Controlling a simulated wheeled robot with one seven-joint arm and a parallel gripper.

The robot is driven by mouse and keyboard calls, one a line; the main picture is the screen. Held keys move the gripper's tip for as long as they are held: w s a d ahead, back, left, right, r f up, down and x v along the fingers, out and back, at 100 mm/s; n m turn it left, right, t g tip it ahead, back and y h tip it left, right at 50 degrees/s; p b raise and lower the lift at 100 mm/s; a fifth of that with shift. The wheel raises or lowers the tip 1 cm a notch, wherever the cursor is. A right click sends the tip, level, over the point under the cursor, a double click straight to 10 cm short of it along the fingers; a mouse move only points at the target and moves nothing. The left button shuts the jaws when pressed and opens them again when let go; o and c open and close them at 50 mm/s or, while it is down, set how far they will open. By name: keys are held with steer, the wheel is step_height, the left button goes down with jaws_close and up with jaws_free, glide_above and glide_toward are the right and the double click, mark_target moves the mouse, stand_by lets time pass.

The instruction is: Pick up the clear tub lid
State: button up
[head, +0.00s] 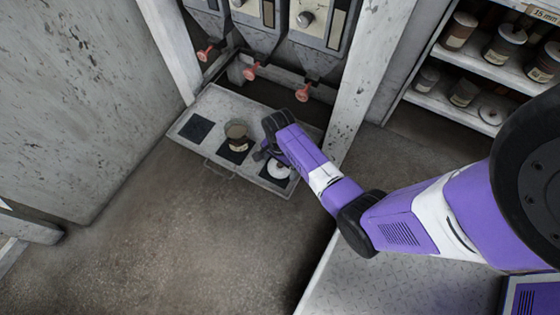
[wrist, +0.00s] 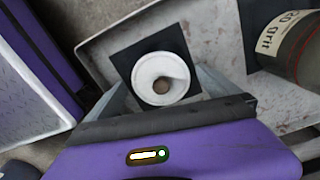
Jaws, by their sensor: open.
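A whitish round lid with a brownish middle (head: 279,169) lies on the right-hand black square of a grey tray. I take it to be the tub lid; I cannot tell that it is clear. It also shows in the wrist view (wrist: 161,78), over a black square. My gripper (head: 263,156) is just up and left of the lid in the head view. In the wrist view its open grey fingers (wrist: 163,84) reach out on either side of the lid. Nothing is held between them. I cannot tell whether the fingers touch the lid.
An open-topped jar (head: 236,137) stands on the middle square of the tray (head: 217,106); its grit label shows in the wrist view (wrist: 283,40). The left square (head: 196,128) is empty. Shelves of jars (head: 483,60) stand at right.

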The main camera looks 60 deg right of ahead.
steer(key=shift+r, duration=0.1)
steer(key=c, duration=1.2)
steer(key=shift+c, duration=0.2)
